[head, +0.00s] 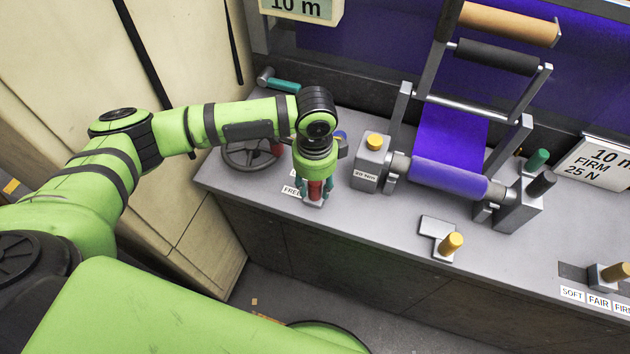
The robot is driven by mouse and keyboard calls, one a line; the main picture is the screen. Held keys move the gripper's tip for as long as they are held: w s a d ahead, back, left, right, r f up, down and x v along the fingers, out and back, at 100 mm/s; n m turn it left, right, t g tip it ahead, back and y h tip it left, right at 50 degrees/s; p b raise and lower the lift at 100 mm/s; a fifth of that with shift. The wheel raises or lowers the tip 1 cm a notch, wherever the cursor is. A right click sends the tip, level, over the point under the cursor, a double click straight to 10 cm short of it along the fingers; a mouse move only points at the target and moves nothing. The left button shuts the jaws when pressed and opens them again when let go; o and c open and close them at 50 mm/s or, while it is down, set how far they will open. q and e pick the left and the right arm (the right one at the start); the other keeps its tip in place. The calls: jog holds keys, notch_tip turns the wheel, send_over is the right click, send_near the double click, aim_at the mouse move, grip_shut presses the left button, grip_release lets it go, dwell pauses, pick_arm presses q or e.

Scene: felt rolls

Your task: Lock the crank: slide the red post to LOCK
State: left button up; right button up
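The red post (315,189) stands upright on a small grey block near the bench's left front edge. A white label reading FREE (291,190) lies just left of it; another label behind it is mostly hidden by my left gripper. My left gripper (315,192) points down over the post, with one teal fingertip on each side of it. I cannot tell whether the fingers touch the post. The crank wheel (236,158), dark and round, is at the bench's left end, partly behind my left arm. My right gripper is not in view.
A grey block with a yellow knob (375,141) and the purple felt roll (447,178) stand to the right. A yellow peg (451,243) sits on a grey plate at the front. A teal-handled lever (282,85) is behind my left arm.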

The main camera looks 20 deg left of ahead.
pick_arm(q)
grip_shut()
jog(key=shift+w+d+p, duration=0.1)
jog(key=shift+w+p, duration=0.2)
jog(key=shift+w, duration=2.4)
jog(key=shift+r, duration=0.1)
jog(key=shift+o, duration=2)
grip_release()
jog(key=shift+o, duration=1.3)
jog(key=shift+w, duration=0.15)
notch_tip(320, 180, up, 12)
